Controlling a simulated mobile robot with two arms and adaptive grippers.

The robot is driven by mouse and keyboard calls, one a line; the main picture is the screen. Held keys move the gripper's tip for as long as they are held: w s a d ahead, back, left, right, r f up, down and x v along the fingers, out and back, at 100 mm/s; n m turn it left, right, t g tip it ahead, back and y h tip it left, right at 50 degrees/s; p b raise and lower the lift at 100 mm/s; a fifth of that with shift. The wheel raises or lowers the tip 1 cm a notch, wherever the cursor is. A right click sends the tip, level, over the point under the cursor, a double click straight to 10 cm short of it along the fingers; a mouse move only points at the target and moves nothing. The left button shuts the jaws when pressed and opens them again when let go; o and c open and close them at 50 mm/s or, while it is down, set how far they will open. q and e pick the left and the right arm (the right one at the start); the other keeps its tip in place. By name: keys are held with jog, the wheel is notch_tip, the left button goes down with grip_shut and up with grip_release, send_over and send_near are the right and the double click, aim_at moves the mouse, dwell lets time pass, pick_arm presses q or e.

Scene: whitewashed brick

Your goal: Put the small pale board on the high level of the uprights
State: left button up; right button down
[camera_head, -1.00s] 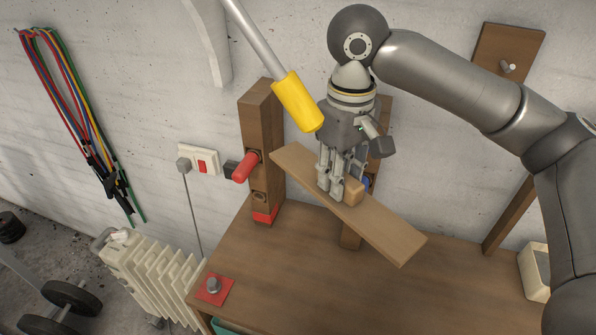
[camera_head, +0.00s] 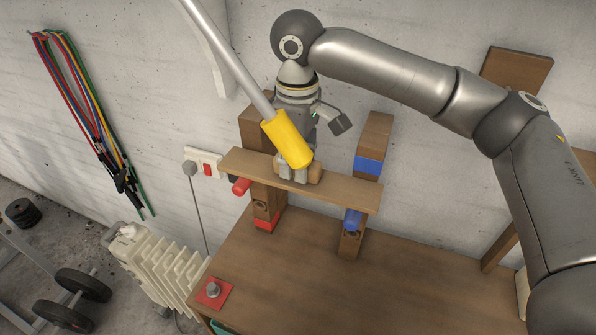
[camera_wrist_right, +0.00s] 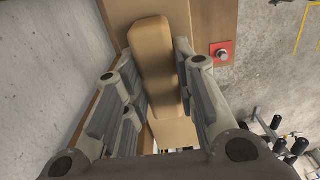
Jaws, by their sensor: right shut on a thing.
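My right gripper (camera_head: 296,178) is shut on the wooden grip block (camera_head: 315,172) on top of the small pale board (camera_head: 345,193). The wrist view shows this block (camera_wrist_right: 155,65) between the fingers. The board is roughly level in front of the two uprights. Its left end overlaps the left upright (camera_head: 262,203) and its right end overlaps the right upright (camera_head: 374,135). I cannot tell whether it touches either. The left upright has a red peg (camera_head: 241,186); the right has a blue upper band (camera_head: 368,165) and a blue lower part (camera_head: 352,219). My left gripper is out of view.
A grey pole with a yellow end (camera_head: 287,140) crosses in front of my right gripper. The wooden bench top (camera_head: 400,280) is mostly clear, with a red plate and knob (camera_head: 213,291) at its left corner. A radiator (camera_head: 160,265) stands left of it.

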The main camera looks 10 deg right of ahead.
jog(key=f+p, duration=0.1)
jog(key=f, duration=0.2)
jog(key=shift+s, duration=0.2)
jog(key=shift+f, duration=0.2)
jog(key=c, duration=1.2)
grip_release()
jog(key=shift+w, duration=0.1)
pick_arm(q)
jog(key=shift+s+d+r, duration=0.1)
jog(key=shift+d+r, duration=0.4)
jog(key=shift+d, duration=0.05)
pick_arm(e)
jog(key=shift+o, duration=0.2)
jog(key=shift+r+b, duration=0.3)
jog(key=shift+r, duration=0.2)
notch_tip(320, 180, up, 10)
jog(key=shift+f+b, duration=0.2)
jog(key=shift+b, duration=1.05)
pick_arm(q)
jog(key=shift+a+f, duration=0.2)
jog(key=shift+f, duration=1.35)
pick_arm(e)
jog(key=shift+r, duration=0.7)
